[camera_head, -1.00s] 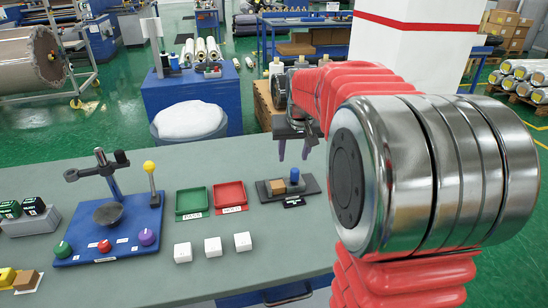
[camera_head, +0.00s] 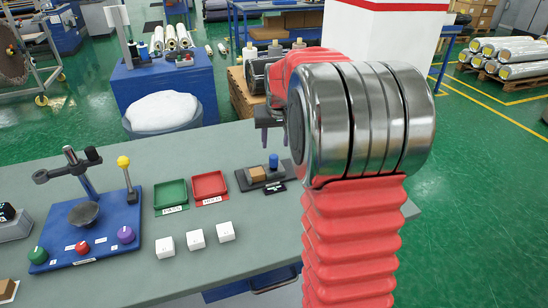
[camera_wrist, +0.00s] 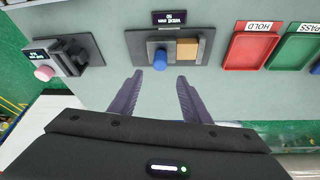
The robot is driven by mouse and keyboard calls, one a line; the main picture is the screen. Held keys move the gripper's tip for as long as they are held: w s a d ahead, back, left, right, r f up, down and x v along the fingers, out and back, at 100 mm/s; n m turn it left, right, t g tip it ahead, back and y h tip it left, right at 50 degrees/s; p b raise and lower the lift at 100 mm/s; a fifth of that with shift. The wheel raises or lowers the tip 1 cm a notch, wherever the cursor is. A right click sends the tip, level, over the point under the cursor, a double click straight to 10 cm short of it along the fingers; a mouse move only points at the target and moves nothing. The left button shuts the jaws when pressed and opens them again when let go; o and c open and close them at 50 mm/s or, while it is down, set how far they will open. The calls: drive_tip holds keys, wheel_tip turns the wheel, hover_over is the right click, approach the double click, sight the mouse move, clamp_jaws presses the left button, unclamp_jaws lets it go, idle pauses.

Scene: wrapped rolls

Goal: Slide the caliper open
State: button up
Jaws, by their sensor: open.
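A dark base plate (camera_wrist: 134,48) carries a slide with a blue knob (camera_wrist: 160,60) and a tan block (camera_wrist: 187,48) beside it. A small display (camera_wrist: 169,18) stands at its edge. This looks like the caliper; the knob (camera_head: 273,160) and block (camera_head: 257,173) also show in the head view. A similar device with a pink knob (camera_wrist: 44,73) is at the left in the wrist view. My gripper (camera_wrist: 160,78) is open and empty. Its fingers point toward the blue knob, which appears between the fingertips; contact is not visible. In the head view my arm partly hides the gripper (camera_head: 272,138).
A red HOLD tray (camera_head: 209,185) and a green PASS tray (camera_head: 171,194) lie left of the caliper. Several white blocks (camera_head: 196,239) stand in front of them. A blue stand (camera_head: 110,215) with knobs is further left. The bench between is clear.

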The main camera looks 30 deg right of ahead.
sight(274, 156)
drive_tip(key=x, duration=1)
drive_tip(key=shift+w+f, duration=0.15)
drive_tip(key=shift+f, duration=0.25)
drive_tip(key=shift+c, duration=0.5)
clamp_jaws()
